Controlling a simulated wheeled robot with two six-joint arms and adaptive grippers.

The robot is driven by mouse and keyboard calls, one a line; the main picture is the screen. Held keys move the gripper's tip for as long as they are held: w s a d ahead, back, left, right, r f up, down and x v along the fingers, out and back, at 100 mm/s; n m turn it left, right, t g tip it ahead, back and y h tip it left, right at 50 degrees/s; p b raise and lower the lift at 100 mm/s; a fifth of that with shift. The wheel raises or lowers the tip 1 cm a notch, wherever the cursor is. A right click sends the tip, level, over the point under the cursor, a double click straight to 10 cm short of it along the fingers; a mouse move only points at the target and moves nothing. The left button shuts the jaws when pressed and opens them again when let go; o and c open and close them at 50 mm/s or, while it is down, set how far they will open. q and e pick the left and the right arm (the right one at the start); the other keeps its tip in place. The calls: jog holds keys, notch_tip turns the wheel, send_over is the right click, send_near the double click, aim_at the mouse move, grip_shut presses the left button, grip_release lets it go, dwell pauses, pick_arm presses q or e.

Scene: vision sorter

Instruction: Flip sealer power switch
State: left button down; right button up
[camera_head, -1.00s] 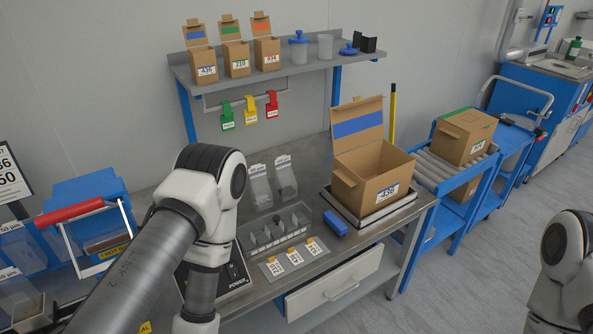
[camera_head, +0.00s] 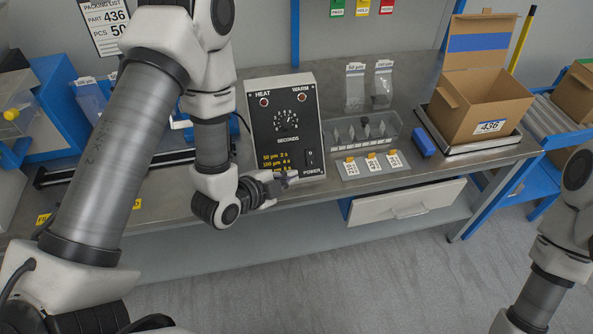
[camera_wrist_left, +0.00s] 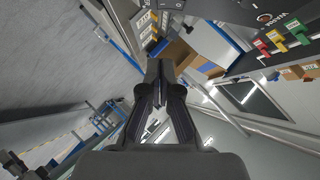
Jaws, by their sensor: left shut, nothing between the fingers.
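The sealer's dark control box (camera_head: 283,128) stands on the bench, with HEAT and WARM lamps at the top and a SECONDS dial. Its black power switch (camera_head: 310,158) is at the lower right of the front panel, above the word POWER. My left gripper (camera_head: 290,177) is shut and empty in front of the panel's lower edge, just below and left of the switch. I cannot tell whether it touches the panel. In the left wrist view the shut fingers (camera_wrist_left: 159,66) point toward part of the panel (camera_wrist_left: 240,12) at the top. My right gripper is out of view.
Labelled cards (camera_head: 372,166) and a clear bin tray (camera_head: 360,135) lie right of the sealer. A blue block (camera_head: 424,145) and an open carton (camera_head: 482,108) stand farther right. An open drawer (camera_head: 405,203) sticks out below the bench.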

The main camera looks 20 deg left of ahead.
pick_arm(q)
jog(key=shift+w, duration=0.15)
jog(key=p, duration=0.3)
send_near(316, 163)
jog(key=w+d, duration=0.3)
jog(key=d, duration=0.1)
jog(key=shift+w+a+f, duration=1)
jog(key=shift+a+f, duration=0.05)
jog(key=shift+f, duration=0.15)
jog(key=shift+w+a+f, duration=0.1)
jog(key=shift+w+f, duration=0.05)
jog(key=shift+f, duration=0.05)
